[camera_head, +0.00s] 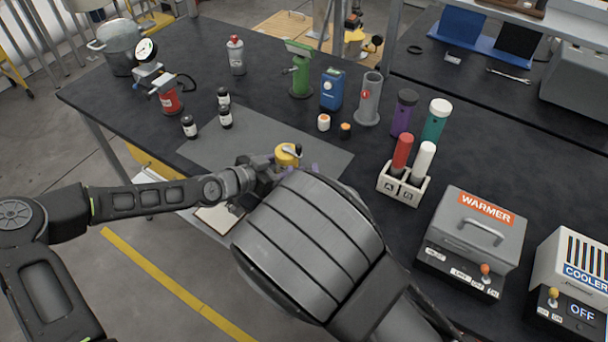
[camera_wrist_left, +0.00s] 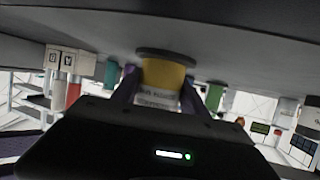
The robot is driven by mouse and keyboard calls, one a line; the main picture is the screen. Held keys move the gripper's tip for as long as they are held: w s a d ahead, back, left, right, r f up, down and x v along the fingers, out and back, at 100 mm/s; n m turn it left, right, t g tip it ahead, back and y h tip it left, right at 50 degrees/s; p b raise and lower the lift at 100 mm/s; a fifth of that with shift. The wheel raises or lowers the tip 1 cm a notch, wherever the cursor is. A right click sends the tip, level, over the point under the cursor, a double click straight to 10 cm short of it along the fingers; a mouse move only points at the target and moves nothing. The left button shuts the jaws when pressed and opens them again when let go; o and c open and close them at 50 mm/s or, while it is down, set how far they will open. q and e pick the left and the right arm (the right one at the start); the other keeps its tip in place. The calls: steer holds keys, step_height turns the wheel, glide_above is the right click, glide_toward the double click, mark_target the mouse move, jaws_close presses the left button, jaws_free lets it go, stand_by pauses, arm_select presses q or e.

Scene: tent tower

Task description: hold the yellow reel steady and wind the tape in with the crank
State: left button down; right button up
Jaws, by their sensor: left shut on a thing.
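The yellow reel (camera_head: 285,156) stands on the grey mat (camera_head: 325,160) near the table's front edge. A small crank with a dark knob (camera_head: 297,150) shows on its top. The reel also fills the middle of the left wrist view (camera_wrist_left: 163,78), with a pale printed label below it. My left gripper (camera_wrist_left: 159,90) is shut on the reel, one purple finger on each side. My right arm's large grey link crosses in front and hides the area just below the reel. My right gripper is hidden behind it. I cannot make out the tape.
Several small dark bottles (camera_head: 226,118) stand at the mat's left and back. A white rack (camera_head: 401,188) with red and white tubes stands to the right, near the warmer (camera_head: 478,232) and cooler (camera_head: 575,278). A blue container (camera_head: 332,90) and grey cylinder (camera_head: 369,98) stand behind.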

arm_select(q)
steer(key=c, duration=0.5)
jaws_free()
steer(key=shift+a, duration=0.1)
steer(key=v, duration=1.2)
steer(key=shift+r, duration=0.1)
